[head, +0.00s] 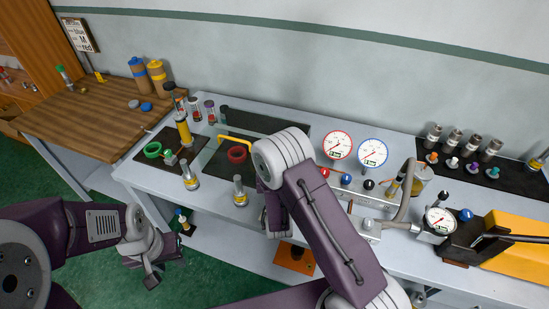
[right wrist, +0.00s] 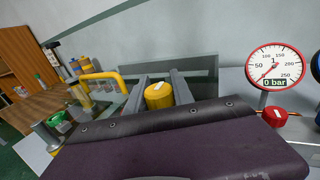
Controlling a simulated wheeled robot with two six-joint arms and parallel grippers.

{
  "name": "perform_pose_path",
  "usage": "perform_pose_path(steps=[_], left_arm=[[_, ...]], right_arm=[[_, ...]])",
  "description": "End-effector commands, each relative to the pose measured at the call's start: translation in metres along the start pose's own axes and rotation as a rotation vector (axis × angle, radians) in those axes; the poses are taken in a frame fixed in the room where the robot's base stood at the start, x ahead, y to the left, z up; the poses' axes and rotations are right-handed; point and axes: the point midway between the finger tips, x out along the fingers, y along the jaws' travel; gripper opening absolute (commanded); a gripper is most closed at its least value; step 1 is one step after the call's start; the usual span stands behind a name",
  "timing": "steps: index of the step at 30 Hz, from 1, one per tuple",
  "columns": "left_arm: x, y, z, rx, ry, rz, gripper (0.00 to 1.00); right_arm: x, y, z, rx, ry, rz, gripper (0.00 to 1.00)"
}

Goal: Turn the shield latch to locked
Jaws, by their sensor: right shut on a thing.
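In the right wrist view a yellow round knob (right wrist: 158,97) with a white mark on its top, apparently the shield latch, sits between the two grey fingers of my right gripper (right wrist: 160,86). The gripper is shut on it. The white mark runs slightly slanted across the top. The dark see-through shield (head: 212,158) with its yellow handle (head: 235,139) lies just left of my right arm. The handle also shows in the right wrist view (right wrist: 104,77). In the head view my right arm hides the latch. My left gripper (head: 151,274) hangs empty over the floor, left of the bench.
Gauges (head: 337,145) and a pipe rig with coloured knobs stand right of my right arm. Posts with yellow bands (head: 190,178) stand at the bench's front edge. A green ring (head: 153,150) lies at left. An orange block (head: 294,258) sits on the lower shelf.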

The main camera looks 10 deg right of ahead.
Motion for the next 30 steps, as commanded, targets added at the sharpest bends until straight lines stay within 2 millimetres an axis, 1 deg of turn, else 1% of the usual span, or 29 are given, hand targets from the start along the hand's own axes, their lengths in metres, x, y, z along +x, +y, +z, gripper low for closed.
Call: perform_pose_path(steps=[7,19,20,21,22,30], left_arm=[[0.0026,0.0000,0.0003,0.000,0.000,0.000,0.36],[0.0025,0.0000,0.0003,0.000,0.000,0.000,0.36],[0.0025,0.0000,0.0003,0.000,0.000,0.000,0.36],[0.0025,0.0000,0.0003,0.000,0.000,0.000,0.36],[0.0025,0.0000,0.0003,0.000,0.000,0.000,0.36],[0.0027,0.0000,0.0003,0.000,0.000,0.000,0.36]], right_arm=[[0.0003,0.0014,0.0011,0.000,-0.004,0.049,0.00],[0.0005,0.0019,0.0021,0.000,-0.006,0.055,0.00],[0.0006,0.0018,0.0021,0.000,-0.006,0.055,0.34],[0.0005,0.0018,0.0020,0.000,-0.005,0.055,0.45],[0.0005,0.0018,0.0019,0.000,-0.005,0.055,0.50],[0.0002,0.0017,0.0010,0.000,-0.003,0.054,0.50]])
